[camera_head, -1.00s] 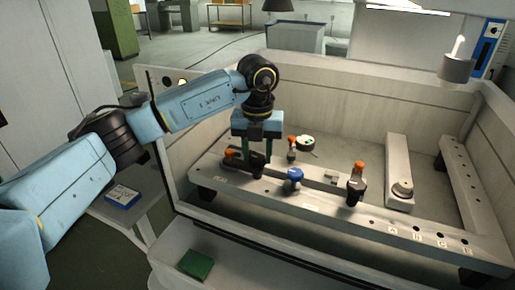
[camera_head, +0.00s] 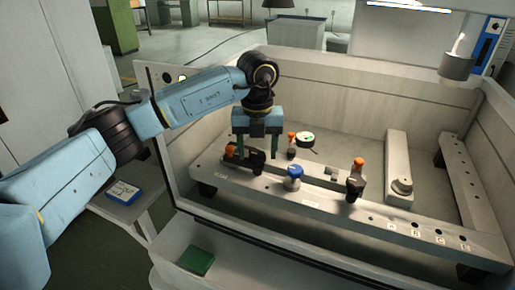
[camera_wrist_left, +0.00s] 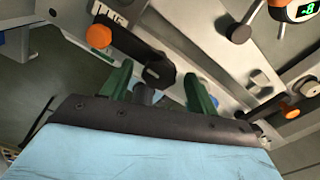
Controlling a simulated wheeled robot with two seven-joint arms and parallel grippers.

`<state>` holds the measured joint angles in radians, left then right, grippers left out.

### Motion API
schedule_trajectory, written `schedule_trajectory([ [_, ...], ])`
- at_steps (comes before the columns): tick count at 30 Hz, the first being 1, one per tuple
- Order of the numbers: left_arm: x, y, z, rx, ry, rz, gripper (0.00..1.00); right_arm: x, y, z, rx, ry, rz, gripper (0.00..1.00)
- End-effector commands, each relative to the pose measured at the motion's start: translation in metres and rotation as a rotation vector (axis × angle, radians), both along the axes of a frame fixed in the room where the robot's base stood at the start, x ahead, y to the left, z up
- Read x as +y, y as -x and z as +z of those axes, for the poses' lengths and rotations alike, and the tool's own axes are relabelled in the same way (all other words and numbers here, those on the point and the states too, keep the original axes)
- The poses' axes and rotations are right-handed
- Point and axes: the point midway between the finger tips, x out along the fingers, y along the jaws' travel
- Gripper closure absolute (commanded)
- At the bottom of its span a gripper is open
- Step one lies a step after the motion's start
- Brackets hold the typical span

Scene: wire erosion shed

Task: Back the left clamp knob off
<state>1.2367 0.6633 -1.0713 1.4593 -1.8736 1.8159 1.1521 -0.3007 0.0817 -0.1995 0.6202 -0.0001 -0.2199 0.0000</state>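The left clamp is a black arm with an orange knob (camera_head: 230,150) at the left end of the pale rail (camera_head: 258,184). In the left wrist view, its orange knob (camera_wrist_left: 98,36) sits on the black clamp arm (camera_wrist_left: 143,52). My left gripper (camera_head: 258,156) is above the clamp, to the right of this knob. Its green fingers (camera_wrist_left: 160,84) stand apart, with a dark rounded part between them in the left wrist view; I see no grip on it. The knob lies outside the fingers. My right gripper is not in view.
A blue knob (camera_head: 294,171) and a black clamp with an orange knob (camera_head: 358,163) stand farther right on the rail. Another orange knob (camera_head: 291,136) and a round dial (camera_head: 305,139) are behind. Tank walls (camera_head: 345,95) surround them. A green pad (camera_head: 196,261) lies in front.

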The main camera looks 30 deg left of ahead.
Motion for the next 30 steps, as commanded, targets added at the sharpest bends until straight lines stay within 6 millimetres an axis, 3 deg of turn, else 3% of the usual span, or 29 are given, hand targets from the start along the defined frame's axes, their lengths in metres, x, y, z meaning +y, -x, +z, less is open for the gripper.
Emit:
schedule_trajectory([
  [7, 0.0, 0.0, 0.0, 0.002, 0.0, -0.001, 0.41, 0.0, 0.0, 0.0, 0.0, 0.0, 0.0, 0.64],
  [11, 0.0, 0.0, 0.009, 0.001, 0.0, -0.001, 0.41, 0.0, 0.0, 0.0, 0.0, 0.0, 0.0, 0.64],
  [24, 0.0, 0.0, 0.102, -0.002, 0.001, 0.0, 0.41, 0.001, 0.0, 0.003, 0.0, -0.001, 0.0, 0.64],
  [30, 0.0, 0.0, 0.128, 0.0, 0.0, 0.0, 0.41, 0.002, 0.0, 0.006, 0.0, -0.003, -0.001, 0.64],
])
